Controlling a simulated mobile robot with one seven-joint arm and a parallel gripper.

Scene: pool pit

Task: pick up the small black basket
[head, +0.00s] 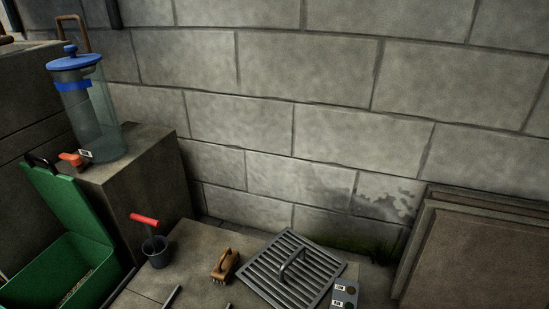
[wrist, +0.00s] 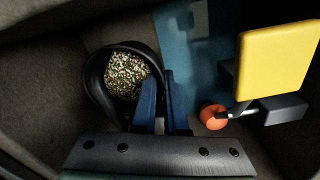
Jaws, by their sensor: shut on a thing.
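The small black basket (wrist: 92,84) shows in the wrist view as a dark rounded rim around a pale speckled mass (wrist: 126,76). My gripper (wrist: 161,80) has its two blue fingers close together at the basket's right side, shut on its edge. The fingers and the dark palm hide the lower right part of the basket. In the head view I cannot make out my gripper or the basket for sure; a small dark curved shape (head: 40,161) shows behind the green lid, beside the orange tap.
A clear canister (head: 92,115) with a blue lid and orange tap (head: 70,159) stands on a stone block (head: 150,180). An open green bin (head: 75,265) is in front.

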